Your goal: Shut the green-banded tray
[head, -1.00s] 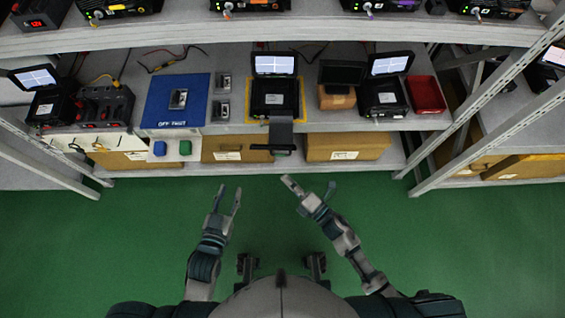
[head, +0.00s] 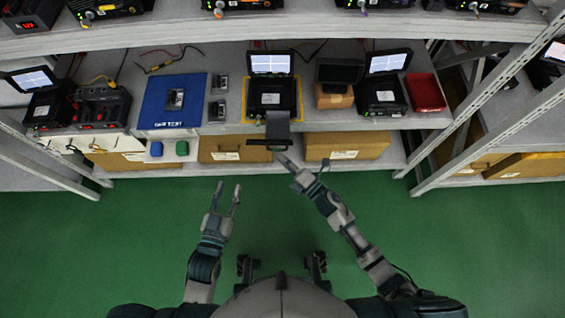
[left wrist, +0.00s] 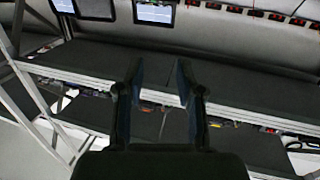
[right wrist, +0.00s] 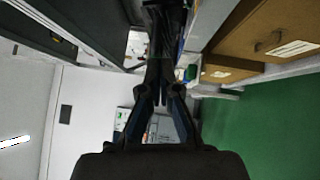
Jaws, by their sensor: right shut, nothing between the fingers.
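A dark grey tray (head: 278,126) sticks out over the shelf's front edge from the black tester (head: 271,97) on the yellow-edged mat. A black crossbar handle (head: 256,142) is at its front end. I cannot clearly make out a green band on it. My right gripper (head: 284,159) is shut and empty, just in front of and below the handle; I cannot tell whether it touches. In the right wrist view, the shut fingers (right wrist: 160,68) point at a dark part (right wrist: 166,25). My left gripper (head: 228,187) is open and empty, over the floor in front of the shelf.
A second tester (head: 382,95) and a red bin (head: 426,93) stand to the right. A blue mat (head: 172,101) lies to the left. Cardboard boxes (head: 345,146) fill the lower shelf. Slanted metal posts (head: 465,115) bound the bay. The green floor in front is clear.

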